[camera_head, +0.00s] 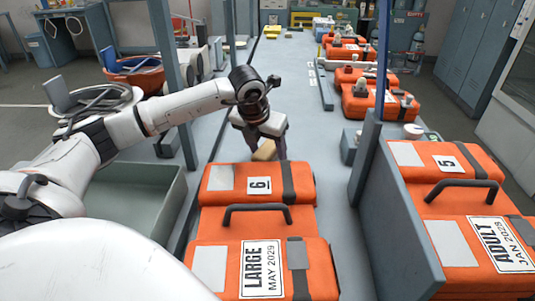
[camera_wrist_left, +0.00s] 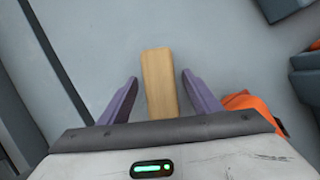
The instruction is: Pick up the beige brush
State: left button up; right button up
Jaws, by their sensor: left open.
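The beige brush (camera_wrist_left: 158,78) lies on the grey bench top, seen as a plain tan block in the left wrist view. In the head view the brush (camera_head: 264,150) shows partly, just behind the orange case marked 6. My left gripper (camera_head: 267,153) points down over it. In the left wrist view the purple fingers of my left gripper (camera_wrist_left: 160,80) are apart, one on each side of the brush, with a gap on both sides. The gripper is empty. My right gripper is not in view.
Orange cases marked LARGE (camera_head: 212,266) and 6 (camera_head: 306,186) stand close in front of the brush. A grey-blue divider (camera_head: 398,215) separates them from the ADULT case (camera_head: 505,200). A green-grey bin (camera_head: 130,195) is at the left. The bench around the brush is mostly clear.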

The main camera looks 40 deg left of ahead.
aim_at(267, 147)
pick_arm(q)
jog(key=shift+f+b, duration=0.25)
jog(key=shift+b, duration=0.05)
dwell(0.4)
jog(key=c, duration=1.3)
jog(key=shift+r, duration=0.15)
jog(key=shift+r+p, duration=0.3)
jog(key=shift+p, duration=0.2)
notch_tip(267, 147, up, 10)
jog(key=shift+f, duration=0.15)
